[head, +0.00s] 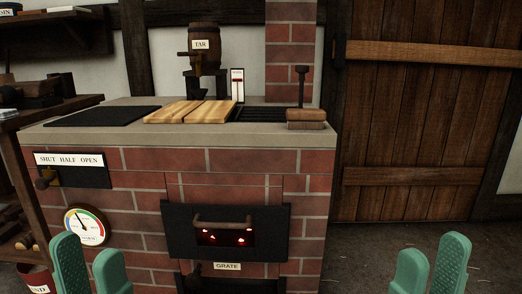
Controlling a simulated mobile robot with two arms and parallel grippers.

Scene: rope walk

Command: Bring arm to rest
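My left gripper (92,268) shows at the bottom left, its two green fingers apart with nothing between them. My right gripper (430,268) shows at the bottom right, its two green fingers also apart and empty. Both appear in front of the brick stove, touching nothing that I can see. Most of both arms is out of view.
The brick stove (130,197) has a dark firebox door (180,228) with a glowing window. On its top are wooden boards (183,112), a dark plate (105,116) and a brown block (306,114). A tar barrel (203,62) stands behind. Floor at right is clear.

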